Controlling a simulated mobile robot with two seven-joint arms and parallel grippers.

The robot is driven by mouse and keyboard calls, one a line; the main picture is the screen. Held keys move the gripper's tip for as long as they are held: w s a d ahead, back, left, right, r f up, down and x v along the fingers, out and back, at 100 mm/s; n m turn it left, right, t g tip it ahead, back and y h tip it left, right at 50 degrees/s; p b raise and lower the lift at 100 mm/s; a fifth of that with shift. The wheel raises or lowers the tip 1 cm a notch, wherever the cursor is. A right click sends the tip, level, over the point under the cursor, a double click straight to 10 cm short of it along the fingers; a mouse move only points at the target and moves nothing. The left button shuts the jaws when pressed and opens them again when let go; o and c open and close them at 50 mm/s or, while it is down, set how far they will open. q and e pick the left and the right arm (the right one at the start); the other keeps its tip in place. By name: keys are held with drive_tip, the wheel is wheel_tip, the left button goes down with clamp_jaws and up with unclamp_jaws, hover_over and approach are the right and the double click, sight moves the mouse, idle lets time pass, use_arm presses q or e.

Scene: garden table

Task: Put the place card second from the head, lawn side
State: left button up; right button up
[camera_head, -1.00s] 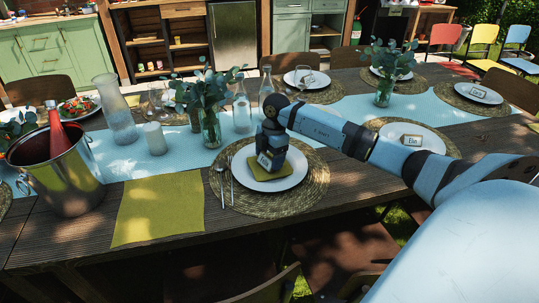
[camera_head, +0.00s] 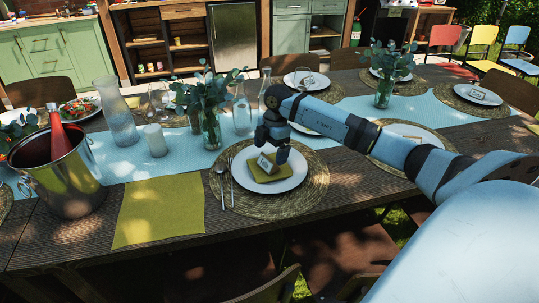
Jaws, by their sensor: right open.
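A small white place card (camera_head: 267,162) with dark writing stands on a folded yellow-green napkin (camera_head: 274,174). The napkin lies on a white plate (camera_head: 292,182) on a round woven placemat (camera_head: 314,192) at the near side of the table. My right gripper (camera_head: 275,155) is open and empty, just above and behind the card, pointing down. It looks apart from the card. My left gripper is out of the picture.
A fork and another utensil (camera_head: 229,185) lie left of the plate. A steel bucket (camera_head: 60,178) with a red bottle stands at left, beside a yellow-green cloth (camera_head: 160,209). A glass vase with leaves (camera_head: 210,130), bottles and a candle (camera_head: 155,140) stand behind.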

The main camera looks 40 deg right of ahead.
wheel_tip(320, 180, up, 9)
drive_tip(key=d+p, duration=0.1)
drive_tip(key=shift+d, duration=0.15)
drive_tip(key=shift+s+f, duration=0.1)
idle(0.4)
